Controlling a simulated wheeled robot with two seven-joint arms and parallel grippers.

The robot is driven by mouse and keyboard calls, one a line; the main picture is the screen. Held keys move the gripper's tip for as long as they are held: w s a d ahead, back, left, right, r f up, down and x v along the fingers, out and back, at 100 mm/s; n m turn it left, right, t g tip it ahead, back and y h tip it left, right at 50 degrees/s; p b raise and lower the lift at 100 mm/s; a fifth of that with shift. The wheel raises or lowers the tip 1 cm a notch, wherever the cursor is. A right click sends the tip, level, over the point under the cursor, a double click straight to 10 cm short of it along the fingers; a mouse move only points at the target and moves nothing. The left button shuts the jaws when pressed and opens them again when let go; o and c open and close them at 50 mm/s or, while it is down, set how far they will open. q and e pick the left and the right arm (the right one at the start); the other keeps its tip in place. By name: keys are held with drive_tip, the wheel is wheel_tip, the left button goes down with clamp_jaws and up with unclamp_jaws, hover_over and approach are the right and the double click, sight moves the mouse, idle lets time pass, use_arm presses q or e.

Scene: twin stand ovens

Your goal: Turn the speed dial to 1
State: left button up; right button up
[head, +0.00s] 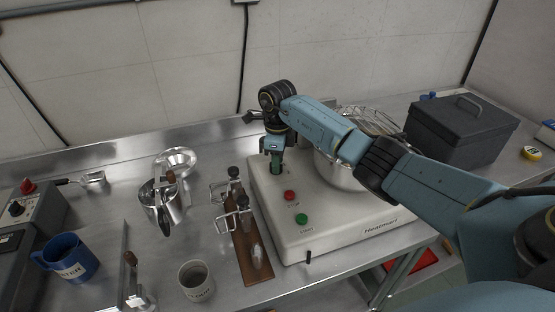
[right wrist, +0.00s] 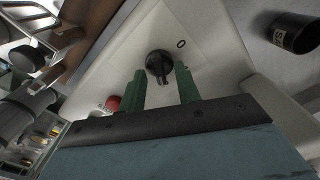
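The speed dial (right wrist: 158,64) is a small black round knob on the pale top of the mixer base (head: 330,225). A "0" mark (right wrist: 181,44) is printed beside it. My right gripper (right wrist: 160,73) points at the dial with its two green fingers apart, one on each side of the knob. A narrow gap seems to show beside the knob, and I cannot tell whether either finger touches it. In the head view the right gripper (head: 276,160) is over the back left of the base and hides the dial. My left gripper is not in view.
A red button (head: 289,195) and a green button (head: 302,219) are on the base in front of the gripper. The steel bowl (head: 338,172) stands to its right, a wooden board with metal handles (head: 250,250) to its left. A dark box (head: 462,130) is at the right.

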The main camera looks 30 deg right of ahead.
clamp_jaws()
